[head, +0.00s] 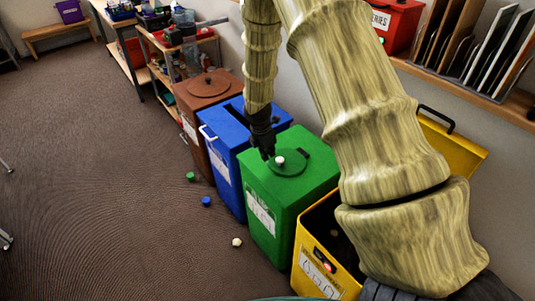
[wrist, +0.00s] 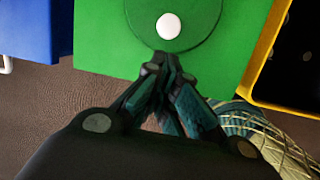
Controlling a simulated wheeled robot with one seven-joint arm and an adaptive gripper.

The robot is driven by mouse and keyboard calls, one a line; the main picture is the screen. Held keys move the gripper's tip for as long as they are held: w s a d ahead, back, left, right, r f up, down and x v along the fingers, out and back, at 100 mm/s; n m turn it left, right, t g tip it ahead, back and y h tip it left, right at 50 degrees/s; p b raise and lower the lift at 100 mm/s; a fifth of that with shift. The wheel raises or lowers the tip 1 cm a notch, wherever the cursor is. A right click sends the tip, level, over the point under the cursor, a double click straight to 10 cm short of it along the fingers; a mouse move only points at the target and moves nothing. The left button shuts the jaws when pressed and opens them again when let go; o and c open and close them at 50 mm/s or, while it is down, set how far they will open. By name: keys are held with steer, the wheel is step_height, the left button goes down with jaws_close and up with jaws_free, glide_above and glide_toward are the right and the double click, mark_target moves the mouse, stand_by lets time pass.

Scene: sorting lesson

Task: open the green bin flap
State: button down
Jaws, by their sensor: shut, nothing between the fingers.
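The green bin (head: 291,193) stands between the blue and yellow bins. Its round green flap (head: 292,163) lies flat in the top, closed as far as I can see, with a white knob (head: 280,160) on it. In the wrist view the flap (wrist: 200,12) and white knob (wrist: 168,26) are at the top of the picture. My gripper (head: 268,156) is shut and empty, with its fingertips close to the knob's left. In the wrist view my gripper's fingertips (wrist: 163,66) are just below the knob, apart from it. I cannot tell the exact height gap.
The blue bin (head: 228,150) and brown bin (head: 207,88) stand behind to the left. The yellow bin (head: 310,243) is open at the right, its lid (head: 455,148) raised. Small caps, one green (head: 190,176), one blue (head: 206,201) and one white (head: 237,242), lie on the floor. Open floor extends left.

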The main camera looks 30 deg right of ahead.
mark_target(271, 169)
steer(key=shift+p+x, duration=0.55)
steer(key=shift+x, duration=3.4)
steer(key=shift+w+r, duration=0.1)
